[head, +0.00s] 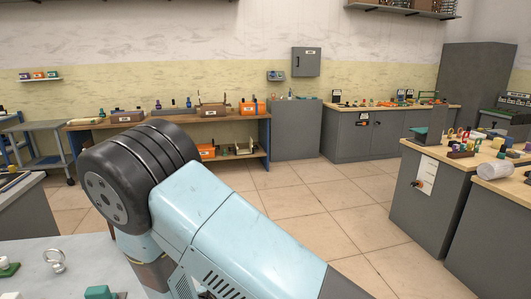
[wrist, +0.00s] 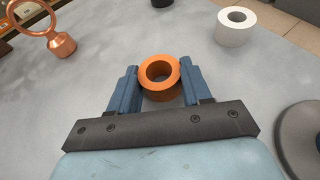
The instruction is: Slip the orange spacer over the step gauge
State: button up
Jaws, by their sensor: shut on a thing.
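The orange spacer (wrist: 160,96) is a short thick ring with an open hole, seen from above at a slant in the wrist view. My gripper (wrist: 159,82) is shut on it, with one blue finger on each side of its outer wall. The hole shows no post through it. Whether the spacer touches the grey surface below cannot be told. I cannot pick out the step gauge with certainty in either view. In the head view my own arm fills the lower middle, and neither the gripper nor the spacer shows.
In the wrist view a copper ring on a stem (wrist: 60,40) stands far left, a white ring (wrist: 235,27) far right, and a dark round object (wrist: 302,130) at the right edge. A teal block (head: 98,292) shows lower left in the head view. Grey surface is bare around the gripper.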

jog(key=shift+c, duration=1.4)
jog(key=shift+r, duration=3.45)
jog(key=w+d+r, duration=0.2)
jog(key=w+d, duration=0.5)
jog(key=w, duration=0.2)
jog(key=w+d+r, duration=0.2)
jog(key=w+d, duration=0.3)
jog(key=d, duration=0.4)
jog(key=w+d+r, duration=0.3)
jog(key=w+d, duration=0.1)
jog(key=d, duration=0.6)
jog(key=w+d+r, duration=0.3)
jog(key=w+d, duration=0.2)
jog(key=d, duration=0.4)
jog(key=shift+w+d+r, duration=0.15)
jog(key=shift+w+d, duration=0.15)
